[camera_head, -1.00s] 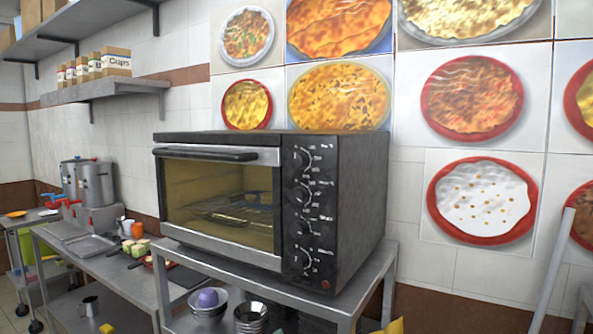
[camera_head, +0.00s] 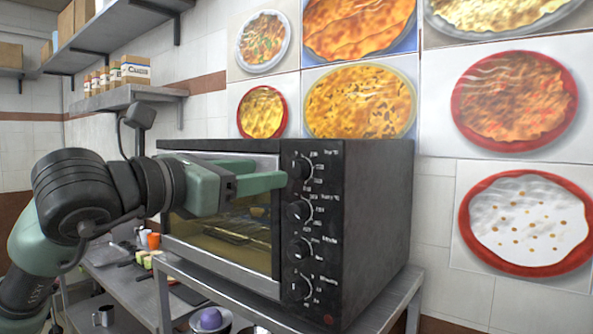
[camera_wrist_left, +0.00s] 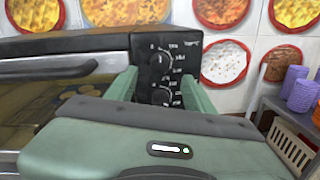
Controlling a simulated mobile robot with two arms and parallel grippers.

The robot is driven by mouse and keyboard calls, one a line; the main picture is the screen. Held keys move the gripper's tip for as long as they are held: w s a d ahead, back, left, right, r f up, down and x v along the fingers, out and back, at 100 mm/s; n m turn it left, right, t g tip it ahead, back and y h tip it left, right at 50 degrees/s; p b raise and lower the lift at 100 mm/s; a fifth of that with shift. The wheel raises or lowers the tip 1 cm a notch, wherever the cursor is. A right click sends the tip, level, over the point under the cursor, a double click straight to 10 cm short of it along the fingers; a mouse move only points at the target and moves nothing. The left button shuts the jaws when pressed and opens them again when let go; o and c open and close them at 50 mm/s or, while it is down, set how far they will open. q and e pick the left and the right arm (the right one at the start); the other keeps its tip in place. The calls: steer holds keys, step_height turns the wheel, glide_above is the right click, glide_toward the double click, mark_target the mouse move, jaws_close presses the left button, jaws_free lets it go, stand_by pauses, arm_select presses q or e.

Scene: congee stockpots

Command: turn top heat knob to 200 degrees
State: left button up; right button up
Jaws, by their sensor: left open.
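A black and silver toaster oven (camera_head: 365,230) stands on a metal table, its glass door shut. Its right front panel has a column of several round black knobs. The top heat knob (camera_head: 301,167) is the uppermost one; it also shows in the left wrist view (camera_wrist_left: 162,62). My left gripper (camera_head: 268,175) reaches in from the left in front of the oven door, its fingertips close to the top knob. In the left wrist view its two green fingers are apart, with the knob panel seen between them. Contact with the knob cannot be told. My right gripper is not in view.
The metal table (camera_head: 385,300) carries the oven, with bowls (camera_head: 210,320) on a lower shelf. A wall shelf (camera_head: 125,98) with boxes hangs at upper left. Food pictures cover the wall behind. In the left wrist view, purple items (camera_wrist_left: 298,90) stand at right.

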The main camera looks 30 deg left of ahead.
mark_target(293, 169)
arm_select(q)
steer(key=w+p, duration=0.1)
steer(key=w, duration=0.1)
steer(key=w+p, duration=0.1)
steer(key=w, duration=0.1)
steer(key=w+p, duration=0.1)
steer(key=w, duration=0.1)
steer(key=shift+w+d+r, duration=0.1)
steer(key=shift+d, duration=0.3)
steer(key=shift+w, duration=0.4)
steer(key=shift+w+d, duration=0.1)
steer(key=shift+w, duration=0.1)
steer(key=c, duration=1)
jaws_close()
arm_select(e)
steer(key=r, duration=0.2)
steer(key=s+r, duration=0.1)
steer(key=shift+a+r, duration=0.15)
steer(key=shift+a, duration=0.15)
